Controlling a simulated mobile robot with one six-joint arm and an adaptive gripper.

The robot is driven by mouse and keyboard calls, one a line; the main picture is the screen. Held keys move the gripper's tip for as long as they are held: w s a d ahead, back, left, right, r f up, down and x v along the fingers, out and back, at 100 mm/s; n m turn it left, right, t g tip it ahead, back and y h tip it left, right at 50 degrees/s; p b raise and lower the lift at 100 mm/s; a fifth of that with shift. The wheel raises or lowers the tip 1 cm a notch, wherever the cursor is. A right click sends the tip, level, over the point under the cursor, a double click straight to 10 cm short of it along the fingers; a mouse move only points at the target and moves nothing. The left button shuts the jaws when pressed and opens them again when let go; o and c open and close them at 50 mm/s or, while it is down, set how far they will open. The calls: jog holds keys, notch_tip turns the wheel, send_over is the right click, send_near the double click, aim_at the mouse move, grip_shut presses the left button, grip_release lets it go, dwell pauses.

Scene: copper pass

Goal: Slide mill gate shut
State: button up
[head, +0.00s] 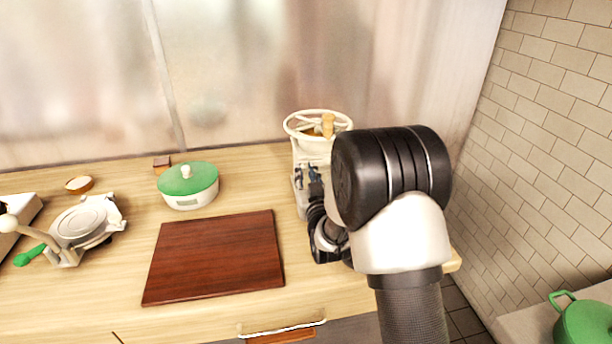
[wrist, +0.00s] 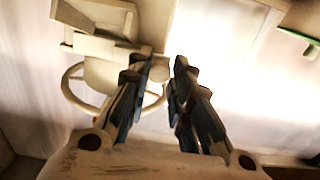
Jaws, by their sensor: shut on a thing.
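The mill (head: 298,158), cream with a spoked wheel on top and a wooden knob, stands at the back right of the counter. In the wrist view the mill (wrist: 108,72) shows at upper left, its wheel rim curving behind my fingers. My gripper (head: 310,172) is at the mill's front, low beside its body; in the wrist view the gripper (wrist: 167,66) has its fingers close together with a narrow gap. It is shut on a part of the mill, seemingly its gate. The gate itself is hidden by the fingers, and how far it stands open cannot be told.
A dark red cutting board (head: 215,258) lies left of my arm. A green-lidded pot (head: 188,190) stands behind it. A pale press (head: 85,225) is at far left. A tiled wall (head: 555,130) rises at the right. Bare counter lies between pot and mill.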

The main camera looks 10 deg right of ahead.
aim_at(316, 164)
grip_shut()
jog(key=d, duration=0.4)
jog(key=shift+a, duration=0.1)
jog(key=o, duration=0.8)
grip_release()
jog(key=shift+d, duration=0.2)
jog(key=shift+a, duration=0.1)
